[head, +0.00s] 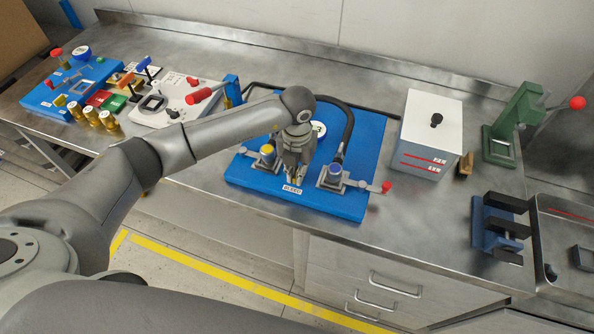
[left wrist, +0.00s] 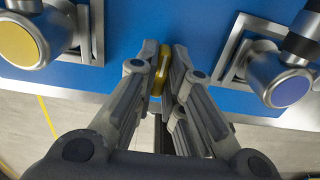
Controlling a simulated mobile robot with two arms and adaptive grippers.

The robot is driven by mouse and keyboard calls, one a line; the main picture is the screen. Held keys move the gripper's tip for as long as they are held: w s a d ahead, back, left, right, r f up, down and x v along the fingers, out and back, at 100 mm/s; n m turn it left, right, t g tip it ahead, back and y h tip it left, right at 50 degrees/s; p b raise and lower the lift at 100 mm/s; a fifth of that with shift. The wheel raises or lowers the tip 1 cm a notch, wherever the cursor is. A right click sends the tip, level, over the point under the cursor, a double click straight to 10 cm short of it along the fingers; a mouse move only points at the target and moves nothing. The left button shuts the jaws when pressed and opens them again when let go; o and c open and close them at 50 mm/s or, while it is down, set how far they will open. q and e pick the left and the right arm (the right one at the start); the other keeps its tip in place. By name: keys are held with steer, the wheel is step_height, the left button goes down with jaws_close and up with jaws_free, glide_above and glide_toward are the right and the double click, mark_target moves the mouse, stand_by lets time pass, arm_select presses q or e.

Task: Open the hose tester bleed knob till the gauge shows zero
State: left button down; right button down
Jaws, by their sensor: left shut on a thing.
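The hose tester is a blue board (head: 345,203) with a "BLEED" label (head: 293,189) at its front edge. My left gripper (head: 293,178) reaches down to the board just behind that label. In the left wrist view its fingers (left wrist: 162,72) are shut on a small yellow bleed knob (left wrist: 160,78). The gauge (head: 319,129) shows as a white dial with some green, partly hidden behind my gripper; its reading cannot be told. My right gripper is not in view.
A yellow-capped fitting (head: 267,152) and a blue-capped fitting (head: 335,170) flank the gripper closely. A black hose (head: 348,125) arches behind; a red-ended lever (head: 386,187) sticks out right. A white box (head: 432,125) and green press (head: 512,125) stand further right.

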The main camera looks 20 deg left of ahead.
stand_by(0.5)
arm_select(q)
steer(key=c, duration=1.5)
jaws_free()
steer(key=shift+c, duration=0.2)
steer(key=shift+r, duration=0.1)
step_height(320, 180, up, 12)
